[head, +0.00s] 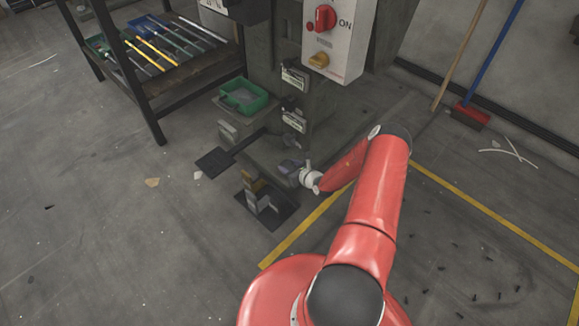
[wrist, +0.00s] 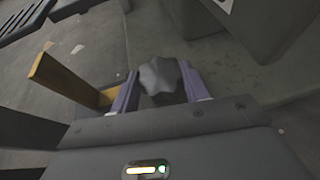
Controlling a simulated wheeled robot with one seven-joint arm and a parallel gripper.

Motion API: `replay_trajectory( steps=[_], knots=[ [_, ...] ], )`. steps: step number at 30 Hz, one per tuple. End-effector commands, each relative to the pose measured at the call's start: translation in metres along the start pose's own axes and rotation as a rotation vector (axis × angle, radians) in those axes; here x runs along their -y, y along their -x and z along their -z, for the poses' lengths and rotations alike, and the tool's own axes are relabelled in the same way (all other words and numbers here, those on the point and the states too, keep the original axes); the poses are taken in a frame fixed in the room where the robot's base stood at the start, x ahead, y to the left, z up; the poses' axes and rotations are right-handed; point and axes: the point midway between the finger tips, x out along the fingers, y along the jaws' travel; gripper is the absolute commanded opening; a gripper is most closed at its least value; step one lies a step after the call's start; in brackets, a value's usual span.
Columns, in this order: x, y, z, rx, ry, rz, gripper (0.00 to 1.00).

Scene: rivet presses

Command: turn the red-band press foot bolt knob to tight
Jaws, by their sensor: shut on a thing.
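A grey lobed knob (wrist: 160,76) sits between the two purple fingers of my gripper (wrist: 158,80) in the wrist view. The fingers are closed on its sides. In the head view my gripper (head: 291,167) is low at the base of the press (head: 318,120), on its right side, and the knob cannot be made out there. No red band can be made out on the press, and I cannot tell how far the knob is turned.
A foot pedal (head: 268,212) with a yellow part stands left of my gripper. A dark plate (head: 214,162) lies farther left. A control box (head: 338,40) with red and yellow knobs hangs above. A green tray (head: 243,95) and a tool rack (head: 150,100) stand behind. Floor at left is open.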

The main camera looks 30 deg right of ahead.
Motion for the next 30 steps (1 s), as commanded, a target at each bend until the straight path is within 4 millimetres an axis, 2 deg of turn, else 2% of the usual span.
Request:
replay_trajectory(
  steps=[11,20,21,25,30],
  knots=[
    [-0.003,0.0005,-0.002,0.001,-0.051,0.117,0.23],
    [-0.0022,-0.0001,-0.0002,0.001,-0.052,0.124,0.23],
    [-0.0023,-0.0001,-0.0002,0.001,-0.052,0.124,0.51],
    [-0.0022,-0.0001,-0.0002,0.001,-0.052,0.124,0.67],
    [-0.0021,-0.0001,-0.0001,0.001,-0.052,0.124,0.67]
  ],
)
